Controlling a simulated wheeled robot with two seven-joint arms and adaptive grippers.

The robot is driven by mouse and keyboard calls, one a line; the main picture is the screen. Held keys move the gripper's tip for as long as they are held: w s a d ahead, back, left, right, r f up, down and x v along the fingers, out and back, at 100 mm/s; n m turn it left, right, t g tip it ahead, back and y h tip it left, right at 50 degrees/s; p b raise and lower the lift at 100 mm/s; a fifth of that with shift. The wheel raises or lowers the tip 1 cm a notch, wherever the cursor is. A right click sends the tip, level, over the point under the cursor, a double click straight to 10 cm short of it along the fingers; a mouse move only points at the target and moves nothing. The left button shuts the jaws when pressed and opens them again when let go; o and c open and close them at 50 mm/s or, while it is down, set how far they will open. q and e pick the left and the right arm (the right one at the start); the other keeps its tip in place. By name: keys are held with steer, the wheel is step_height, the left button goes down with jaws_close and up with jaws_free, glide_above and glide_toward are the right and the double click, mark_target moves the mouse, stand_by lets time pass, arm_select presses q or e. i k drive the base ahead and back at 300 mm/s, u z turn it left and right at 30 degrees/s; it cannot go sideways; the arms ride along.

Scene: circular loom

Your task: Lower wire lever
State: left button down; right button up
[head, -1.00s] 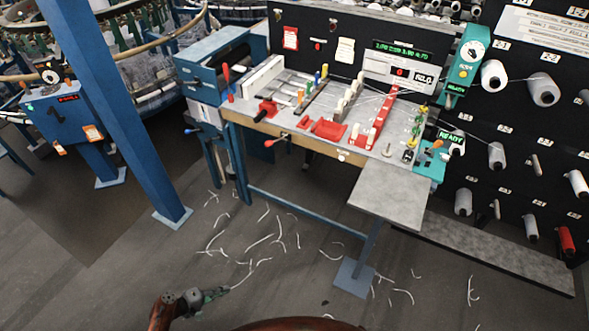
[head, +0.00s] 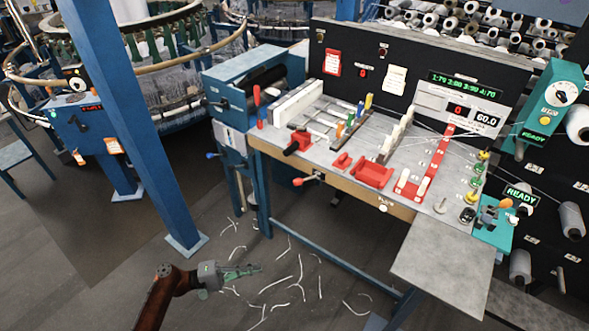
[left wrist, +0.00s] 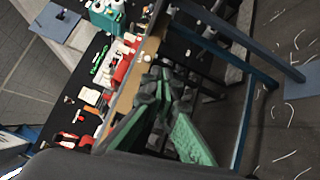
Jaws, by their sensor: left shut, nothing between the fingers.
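Several levers show on the workbench in the head view, and I cannot tell which is the wire lever. A red-handled upright lever (head: 257,96) stands at the bench's left end. A red-knobbed lever (head: 308,179) sticks out of the wooden front edge. A blue-knobbed lever (head: 213,155) is on the left side of the blue frame. My left gripper (head: 258,268), with green fingers, is shut and empty over the floor, below and in front of the bench, apart from every lever. Its fingers also show in the left wrist view (left wrist: 163,82). My right gripper is out of view.
A blue post (head: 130,120) stands left of the bench, with a blue control box (head: 95,125) behind it. The grey side shelf (head: 445,262) juts forward at right. White yarn scraps lie on the floor. The space before the bench is open.

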mark_target(297, 182)
steer(key=u, duration=0.05)
steer(key=i, duration=1.35)
